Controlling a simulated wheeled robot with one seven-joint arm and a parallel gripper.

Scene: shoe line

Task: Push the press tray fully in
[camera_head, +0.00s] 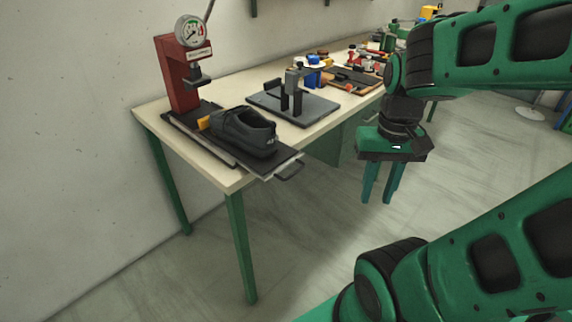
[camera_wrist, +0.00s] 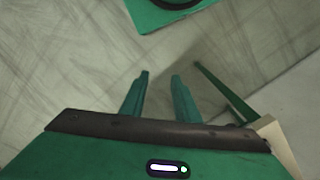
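The press (camera_head: 178,72) is red with a round gauge and stands on the workbench at the left. Its black press tray (camera_head: 270,165) sticks out past the bench's front edge, with a handle (camera_head: 290,171) at its outer end. A dark shoe (camera_head: 243,131) sits on the tray, with a small yellow piece (camera_head: 204,123) at its far end. My gripper (camera_head: 381,198) hangs in free air right of the tray, apart from the bench, pointing down. Its two fingers are spread with nothing between them; the wrist view shows the same gap (camera_wrist: 160,80) above bare floor.
The workbench (camera_head: 219,176) has green legs. A dark plate with a grey fixture (camera_head: 293,105) stands right of the tray, and several tools and parts lie farther along. A grey wall runs behind. The floor (camera_head: 190,275) before the bench is clear.

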